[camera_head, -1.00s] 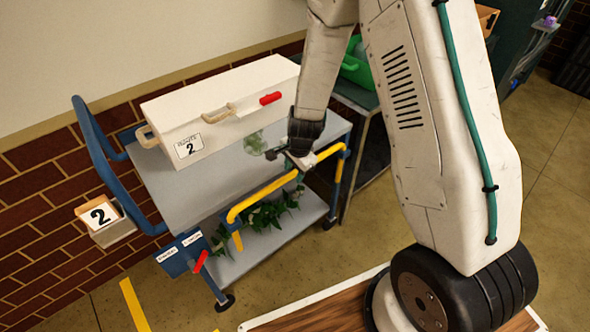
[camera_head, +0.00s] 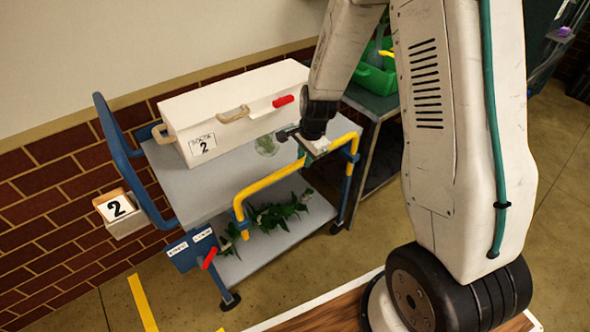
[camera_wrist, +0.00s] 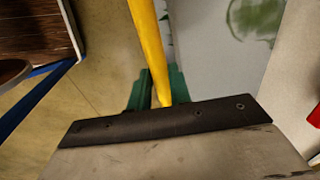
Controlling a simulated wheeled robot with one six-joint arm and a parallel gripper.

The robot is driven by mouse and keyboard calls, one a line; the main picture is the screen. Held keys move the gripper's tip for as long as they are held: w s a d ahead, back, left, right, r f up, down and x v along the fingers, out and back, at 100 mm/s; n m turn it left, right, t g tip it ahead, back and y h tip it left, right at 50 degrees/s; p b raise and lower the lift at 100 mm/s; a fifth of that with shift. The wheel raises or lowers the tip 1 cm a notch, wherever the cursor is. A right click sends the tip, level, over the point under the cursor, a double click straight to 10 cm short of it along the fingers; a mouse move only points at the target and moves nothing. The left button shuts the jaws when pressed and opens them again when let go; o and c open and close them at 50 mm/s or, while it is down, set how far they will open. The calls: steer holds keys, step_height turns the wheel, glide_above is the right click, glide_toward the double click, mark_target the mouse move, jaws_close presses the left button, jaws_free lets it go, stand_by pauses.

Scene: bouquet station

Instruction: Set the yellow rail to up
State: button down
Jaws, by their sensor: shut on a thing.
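The yellow rail (camera_head: 275,180) runs along the near side of a grey cart, carried on blue posts at its ends. It stands a little above the cart's top edge. My gripper (camera_head: 313,148) is at the rail's right part. In the wrist view the green fingers of my gripper (camera_wrist: 156,88) are closed around the yellow rail (camera_wrist: 148,45), which runs away between them. The fingertips are partly hidden in the head view. Whether the rail is latched does not show.
Green leaves lie on the lower shelf (camera_head: 265,250). A red lever (camera_head: 209,258) sits at the cart's left end. Open floor lies in front.

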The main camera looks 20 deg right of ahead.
steer(key=r, duration=0.7)
steer(key=shift+w+r, duration=0.1)
steer(key=shift+w, duration=0.15)
steer(key=c, duration=1.3)
jaws_free()
steer(key=shift+s, duration=0.1)
step_height(320, 180, up, 8)
steer(key=s, duration=0.1)
steer(key=shift+s+d+f, duration=0.2)
steer(key=shift+s, duration=0.1)
